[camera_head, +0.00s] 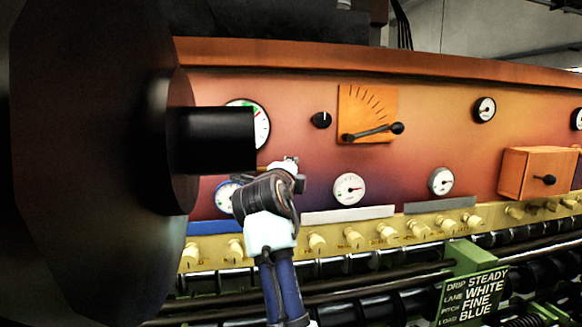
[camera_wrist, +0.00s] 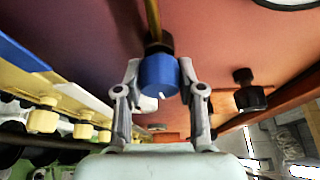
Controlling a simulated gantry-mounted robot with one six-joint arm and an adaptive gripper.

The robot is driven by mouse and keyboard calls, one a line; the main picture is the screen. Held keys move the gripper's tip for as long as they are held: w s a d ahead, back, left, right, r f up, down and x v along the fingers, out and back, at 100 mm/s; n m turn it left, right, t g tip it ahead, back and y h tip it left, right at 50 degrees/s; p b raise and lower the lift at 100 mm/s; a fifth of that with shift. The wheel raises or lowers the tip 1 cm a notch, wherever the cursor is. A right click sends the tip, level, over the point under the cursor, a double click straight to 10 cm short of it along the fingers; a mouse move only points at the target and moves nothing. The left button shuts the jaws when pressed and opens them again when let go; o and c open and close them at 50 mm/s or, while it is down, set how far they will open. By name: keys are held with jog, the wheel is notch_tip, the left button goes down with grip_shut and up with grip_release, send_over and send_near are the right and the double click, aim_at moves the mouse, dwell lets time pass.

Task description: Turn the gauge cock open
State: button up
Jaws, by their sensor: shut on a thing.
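The gauge cock appears in the wrist view as a blue round knob (camera_wrist: 158,74) with a small white mark near its lower edge. It sits on a dark fitting at the end of a brass pipe (camera_wrist: 153,18). My gripper (camera_wrist: 160,78) is shut on the blue knob, one finger on each side. In the head view my gripper (camera_head: 287,166) is at the orange-red panel, beside a blue-rimmed gauge (camera_head: 226,194) that my arm partly covers. The knob cannot be made out in the head view.
A large dark spool (camera_head: 90,150) with a protruding black shaft (camera_head: 215,139) fills the left. A black knob (camera_head: 321,120) and an orange lever plate (camera_head: 367,104) are up and right. A row of cream knobs (camera_head: 353,237) runs below. An orange box (camera_head: 537,172) juts out at right.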

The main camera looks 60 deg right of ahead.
jog(key=shift+m, duration=0.5)
jog(key=shift+y+p, duration=0.3)
jog(key=o, duration=1.2)
jog(key=shift+c, duration=0.2)
jog(key=f+v, duration=0.1)
jog(key=v, duration=1.1)
jog(key=shift+r, duration=0.45)
